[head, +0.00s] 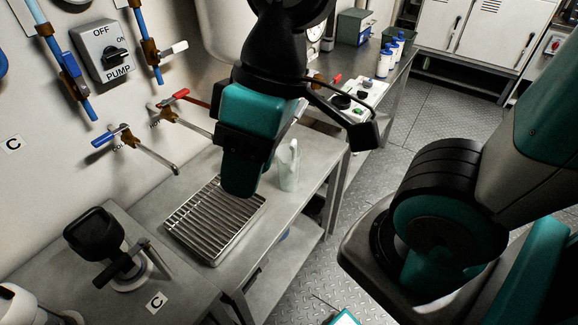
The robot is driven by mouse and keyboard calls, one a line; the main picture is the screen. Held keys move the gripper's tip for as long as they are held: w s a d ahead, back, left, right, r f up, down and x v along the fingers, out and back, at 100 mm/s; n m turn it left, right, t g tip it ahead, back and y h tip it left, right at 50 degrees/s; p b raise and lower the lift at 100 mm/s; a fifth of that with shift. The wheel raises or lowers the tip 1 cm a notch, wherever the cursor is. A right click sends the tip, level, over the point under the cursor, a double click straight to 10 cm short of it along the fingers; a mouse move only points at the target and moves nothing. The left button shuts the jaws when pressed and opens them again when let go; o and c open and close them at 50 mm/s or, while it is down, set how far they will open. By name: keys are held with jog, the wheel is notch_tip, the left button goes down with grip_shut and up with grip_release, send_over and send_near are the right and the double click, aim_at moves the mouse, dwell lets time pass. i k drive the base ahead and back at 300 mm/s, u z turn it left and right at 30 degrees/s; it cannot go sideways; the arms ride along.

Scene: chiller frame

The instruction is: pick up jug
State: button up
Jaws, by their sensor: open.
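A pale, translucent green jug (288,176) stands upright on the steel bench, just right of the slatted drain grate (214,222). My gripper (300,142) hangs in the middle of the head view, with a black and teal part on the left and a black finger on the right. It is open and empty. In the picture it lies over and just above the jug, and the jug's top shows between its parts. How far above the jug it is, I cannot tell. Part of the grate's upper edge is hidden behind the teal part.
Taps with red (173,97) and blue (111,135) handles stick out from the wall above the bench. A black-topped device (95,237) stands at lower left. Blue-capped white bottles (386,62) stand on the far bench. The metal floor (440,110) is open at right.

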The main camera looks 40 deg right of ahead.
aim_at(288, 155)
jog(key=u, duration=3.1)
jog(key=k, duration=1.35)
jog(key=z, duration=1.5)
